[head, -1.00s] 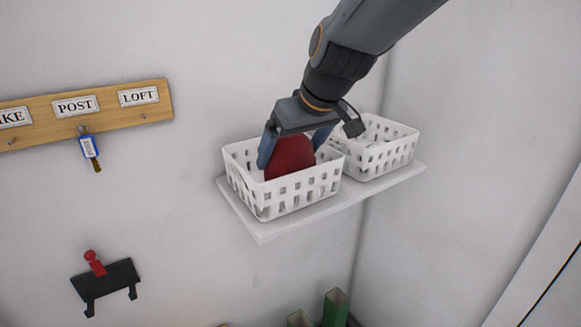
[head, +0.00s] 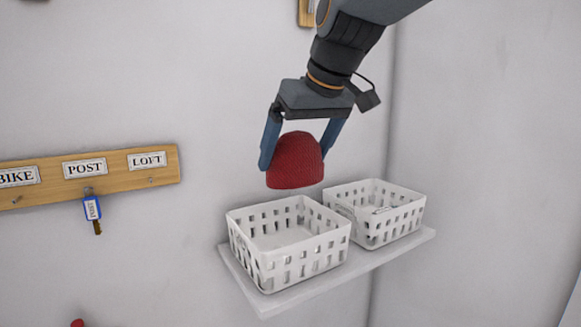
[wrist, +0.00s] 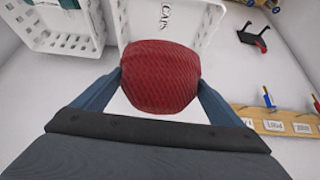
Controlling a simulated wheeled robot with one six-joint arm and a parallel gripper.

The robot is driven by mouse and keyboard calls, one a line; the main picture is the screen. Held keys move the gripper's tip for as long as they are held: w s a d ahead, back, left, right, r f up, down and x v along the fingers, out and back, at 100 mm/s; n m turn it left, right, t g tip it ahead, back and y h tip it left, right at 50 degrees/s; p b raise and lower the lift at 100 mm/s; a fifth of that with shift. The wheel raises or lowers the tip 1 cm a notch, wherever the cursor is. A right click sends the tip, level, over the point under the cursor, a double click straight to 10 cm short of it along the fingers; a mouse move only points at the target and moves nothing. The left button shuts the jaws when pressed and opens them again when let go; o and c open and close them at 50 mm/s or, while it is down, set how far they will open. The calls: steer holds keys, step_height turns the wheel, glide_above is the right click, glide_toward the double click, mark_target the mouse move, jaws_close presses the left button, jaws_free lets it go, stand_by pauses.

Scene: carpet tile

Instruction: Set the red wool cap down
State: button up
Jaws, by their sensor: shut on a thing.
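The red wool cap (head: 296,161) is held between the two blue fingers of my gripper (head: 298,150), above the left white basket (head: 300,262). The cap is clear of the basket's rim. In the wrist view the cap (wrist: 160,77) fills the space between my gripper's fingers (wrist: 160,85). Behind it, the basket wall (wrist: 195,18) shows lettering that reads "CAPS". The left basket looks empty in the head view.
A second white basket (head: 390,225), with something inside, stands to the right on the same white shelf (head: 300,298). A wooden key rack (head: 110,174) with a blue-tagged key (head: 92,209) hangs on the wall at left. A wall corner lies right of the arm.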

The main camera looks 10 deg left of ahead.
mark_target(295, 147)
steer(key=shift+s+r+p, duration=0.4)
steer(key=shift+r+p, duration=0.9)
steer(key=shift+r, duration=0.1)
steer(key=shift+s+r+p, duration=0.35)
steer(key=shift+r+p, duration=0.9)
steer(key=shift+r, duration=0.1)
steer(key=shift+s+r+p, duration=0.4)
steer(key=shift+r+p, duration=0.9)
steer(key=shift+r, duration=0.1)
steer(key=shift+s+r+p, duration=0.15)
steer(key=shift+r+p, duration=0.3)
